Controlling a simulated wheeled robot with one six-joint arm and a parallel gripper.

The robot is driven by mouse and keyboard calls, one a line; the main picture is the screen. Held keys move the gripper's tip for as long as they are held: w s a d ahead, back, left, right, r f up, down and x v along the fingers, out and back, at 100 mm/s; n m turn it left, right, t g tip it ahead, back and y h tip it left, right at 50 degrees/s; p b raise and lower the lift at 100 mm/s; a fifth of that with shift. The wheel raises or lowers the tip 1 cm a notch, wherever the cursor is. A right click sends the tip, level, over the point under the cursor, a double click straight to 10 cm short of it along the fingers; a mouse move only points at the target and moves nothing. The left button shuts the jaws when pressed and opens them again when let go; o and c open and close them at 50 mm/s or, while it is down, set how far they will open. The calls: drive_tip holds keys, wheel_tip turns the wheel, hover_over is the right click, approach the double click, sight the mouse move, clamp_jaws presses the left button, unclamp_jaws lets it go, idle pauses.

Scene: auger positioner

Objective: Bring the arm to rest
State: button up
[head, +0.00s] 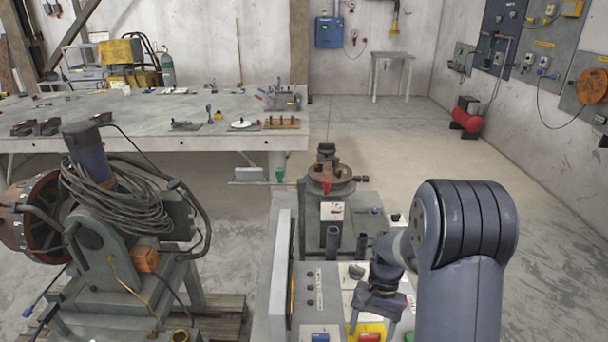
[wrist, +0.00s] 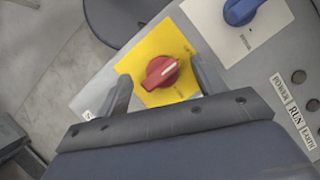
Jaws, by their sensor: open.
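My gripper (head: 373,322) hangs over the control panel (head: 335,275) in the head view, at the end of my arm. In the wrist view its two fingers (wrist: 160,78) are apart, one on each side of a red rotary knob (wrist: 163,71) on a yellow plate (wrist: 140,62). Nothing is gripped between them, and I cannot tell how far above the plate the fingertips are. The red knob (head: 369,337) also shows at the bottom edge of the head view, just below the gripper.
A blue knob (wrist: 240,12) on a white plate is beside the red one. Labelled indicator holes (wrist: 298,77) are at right. The turntable positioner (head: 328,180) stands behind the panel. A cable-draped machine (head: 110,200) stands left, a long workbench (head: 90,110) behind. Open floor (head: 450,160) lies at right.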

drive_tip(key=m+y, duration=0.1)
drive_tip(key=m, duration=0.2)
drive_tip(key=m+t+y, duration=0.1)
drive_tip(key=m, duration=0.2)
drive_tip(key=shift+s+d+r+t+p, duration=0.1)
drive_tip(key=shift+s+d+t+p, duration=0.1)
drive_tip(key=shift+t+p, duration=0.15)
drive_tip(key=m+t, duration=0.1)
drive_tip(key=m, duration=0.2)
drive_tip(key=m+t, duration=0.1)
drive_tip(key=m, duration=0.2)
drive_tip(key=shift+s+m+y, duration=0.1)
drive_tip(key=shift+m+y, duration=0.2)
drive_tip(key=shift+m, duration=0.1)
drive_tip(key=shift+d+r+m+t, duration=0.15)
drive_tip(key=shift+r+m+t, duration=0.05)
drive_tip(key=shift+m+t, duration=0.1)
drive_tip(key=shift+v, duration=1.1)
